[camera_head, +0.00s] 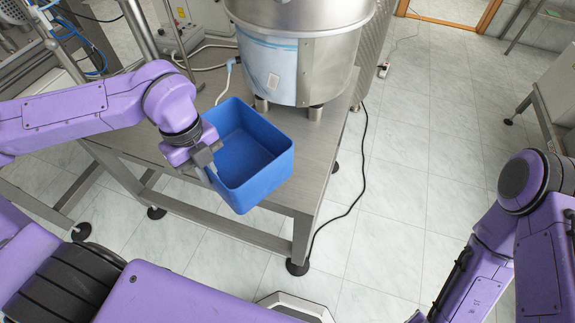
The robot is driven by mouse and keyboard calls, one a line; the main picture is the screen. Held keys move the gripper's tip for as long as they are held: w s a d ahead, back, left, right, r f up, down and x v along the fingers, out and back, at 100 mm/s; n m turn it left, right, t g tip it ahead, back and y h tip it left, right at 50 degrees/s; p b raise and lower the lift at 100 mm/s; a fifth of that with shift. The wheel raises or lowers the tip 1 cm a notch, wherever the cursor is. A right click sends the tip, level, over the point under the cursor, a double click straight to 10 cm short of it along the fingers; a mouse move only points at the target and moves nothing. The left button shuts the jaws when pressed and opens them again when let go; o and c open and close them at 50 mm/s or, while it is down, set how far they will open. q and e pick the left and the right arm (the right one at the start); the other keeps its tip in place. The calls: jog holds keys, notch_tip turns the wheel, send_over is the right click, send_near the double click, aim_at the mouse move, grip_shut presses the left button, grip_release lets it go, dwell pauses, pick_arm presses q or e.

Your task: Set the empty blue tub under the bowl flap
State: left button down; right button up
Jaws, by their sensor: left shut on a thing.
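The blue tub (262,181) is empty and tilted, near the front edge of the steel table. My left gripper (208,165) is shut on the tub's left wall. The tub covers part of the table's front edge, and I cannot tell whether it touches the tabletop. The large steel bowl (325,62) stands on short legs on the table, just behind the tub. I cannot make out the bowl's flap for certain. My right arm is at the lower right, and its gripper does not show clearly.
The steel table (312,160) has bare top to the right of the tub. A hose with a pale blue fitting (230,68) hangs at the bowl's left. A black cable (345,212) runs down to the tiled floor. Machine frames stand at the left.

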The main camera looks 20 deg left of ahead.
aim_at(234, 171)
pick_arm(q)
jog(key=shift+f+n, duration=0.1)
jog(key=shift+n, duration=0.2)
jog(key=w+d+f+b, duration=0.1)
jog(key=b, duration=0.1)
jog(key=w+d+f+b, duration=0.1)
jog(key=w+b, duration=0.1)
jog(key=b, duration=0.1)
jog(key=shift+f, duration=0.2)
jog(key=shift+w+d, duration=0.6)
jog(key=shift+w, duration=0.1)
jog(key=w+d+f, duration=0.1)
jog(key=w+f, duration=0.1)
jog(key=f, duration=0.1)
jog(key=w+d+f, duration=0.2)
jog(key=f, duration=0.1)
jog(key=w+d+f, duration=0.2)
jog(key=w+f, duration=0.1)
jog(key=f, duration=0.1)
jog(key=shift+f, duration=0.25)
